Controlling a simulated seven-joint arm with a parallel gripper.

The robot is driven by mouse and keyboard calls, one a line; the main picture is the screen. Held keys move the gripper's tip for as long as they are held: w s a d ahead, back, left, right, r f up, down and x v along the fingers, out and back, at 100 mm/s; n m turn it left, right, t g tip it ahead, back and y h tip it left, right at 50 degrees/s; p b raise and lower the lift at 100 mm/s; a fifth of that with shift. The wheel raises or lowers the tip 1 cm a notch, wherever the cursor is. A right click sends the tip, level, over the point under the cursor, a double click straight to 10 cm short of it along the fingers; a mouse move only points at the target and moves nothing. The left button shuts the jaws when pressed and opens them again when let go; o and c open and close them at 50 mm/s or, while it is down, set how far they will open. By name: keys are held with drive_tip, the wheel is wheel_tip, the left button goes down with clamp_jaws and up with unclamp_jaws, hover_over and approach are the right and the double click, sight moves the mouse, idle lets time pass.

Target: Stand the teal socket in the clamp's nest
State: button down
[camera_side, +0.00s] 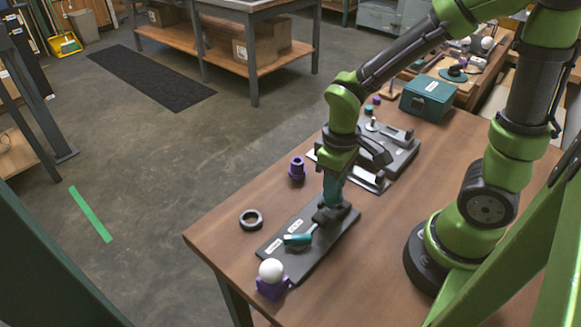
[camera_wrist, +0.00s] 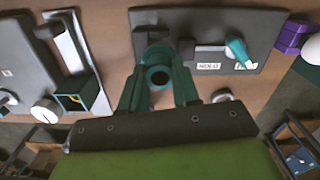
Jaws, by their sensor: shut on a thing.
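The teal socket (camera_wrist: 158,55) is between the fingers of my gripper (camera_wrist: 158,82) in the wrist view, with its round dark opening facing the camera. My gripper (camera_side: 329,203) is shut on it, low over the far end of the clamp's dark grey plate (camera_side: 285,258) in the side view. The clamp's teal-handled lever (camera_side: 298,239) lies toward the other end; the handle also shows in the wrist view (camera_wrist: 240,52). The nest is mostly hidden behind the socket and fingers, so I cannot tell whether the socket touches its floor.
A white ball (camera_side: 271,270) rests on a purple block (camera_side: 272,290) by the table's near corner. A dark ring (camera_side: 251,219) and a purple part (camera_side: 297,168) lie left of the plate. Another grey fixture (camera_side: 400,158) and a teal box (camera_side: 428,98) stand behind.

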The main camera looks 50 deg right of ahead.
drive_tip(key=shift+f, duration=1.05)
idle(1.4)
drive_tip(key=c, duration=0.7)
unclamp_jaws()
drive_tip(key=shift+c, duration=0.2)
wheel_tip(320, 180, up, 19)
drive_tip(key=s+d+m+t+y, duration=0.1)
drive_tip(key=s+m+t+y, duration=0.1)
drive_tip(key=m+t, duration=0.3)
drive_tip(key=shift+m+t, duration=0.4)
drive_tip(key=shift+t, duration=0.7)
